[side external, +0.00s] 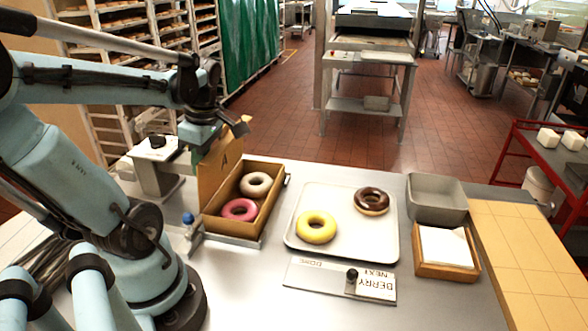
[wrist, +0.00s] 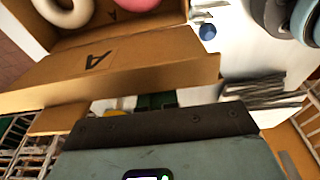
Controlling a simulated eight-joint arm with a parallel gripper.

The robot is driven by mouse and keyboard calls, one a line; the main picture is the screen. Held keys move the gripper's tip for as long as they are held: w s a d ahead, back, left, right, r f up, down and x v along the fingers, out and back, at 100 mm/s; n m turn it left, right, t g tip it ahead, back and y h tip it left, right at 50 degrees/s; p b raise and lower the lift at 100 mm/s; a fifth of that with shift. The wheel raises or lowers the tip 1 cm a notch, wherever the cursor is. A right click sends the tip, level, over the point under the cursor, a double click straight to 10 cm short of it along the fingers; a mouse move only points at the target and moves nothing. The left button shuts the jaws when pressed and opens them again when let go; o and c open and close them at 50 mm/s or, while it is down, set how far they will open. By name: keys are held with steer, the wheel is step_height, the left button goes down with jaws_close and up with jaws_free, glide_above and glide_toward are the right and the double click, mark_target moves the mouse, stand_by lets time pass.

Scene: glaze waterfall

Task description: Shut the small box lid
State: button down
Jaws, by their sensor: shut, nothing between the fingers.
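The small brown cardboard box (side external: 264,227) stands open on the metal table, with a pink donut (side external: 239,209) and a pale glazed donut (side external: 256,185) inside. Its lid (side external: 213,180), marked with an A, stands roughly upright along the box's left side. In the wrist view the lid (wrist: 150,66) crosses the picture, with the box interior and donuts beyond it. My gripper (side external: 236,127) is shut and empty at the lid's upper edge, on the side away from the donuts. I cannot tell whether it touches the lid. The fingertips are not clear.
A white tray (side external: 345,247) right of the box holds a yellow donut (side external: 316,227) and a chocolate donut (side external: 371,201). A grey bin (side external: 436,208) and a wooden box of white paper (side external: 446,270) stand further right. A sign plate (side external: 325,283) lies in front. A blue knob (side external: 188,218) is near the box.

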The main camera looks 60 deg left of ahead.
mark_target(216, 153)
steer(key=w+d, duration=0.3)
steer(key=shift+w+d, duration=0.1)
steer(key=shift+w, duration=0.05)
stand_by(0.7)
steer(key=shift+r, duration=0.1)
stand_by(0.5)
steer(key=shift+r, duration=2.9)
steer(key=w+d+f+m+t, duration=0.1)
steer(key=w+d+m+t, duration=0.2)
steer(key=m, duration=0.6)
steer(key=w+d+f+m+t+h, duration=0.1)
steer(key=w+d+f+m+t, duration=0.1)
steer(key=d+m, duration=0.5)
steer(key=w+d+f+m+t, duration=0.2)
steer(key=w+d+m, duration=0.3)
steer(key=m, duration=0.6)
steer(key=shift+d+t+h, duration=0.15)
steer(key=shift+t+h, duration=0.15)
steer(key=shift+t, duration=0.6)
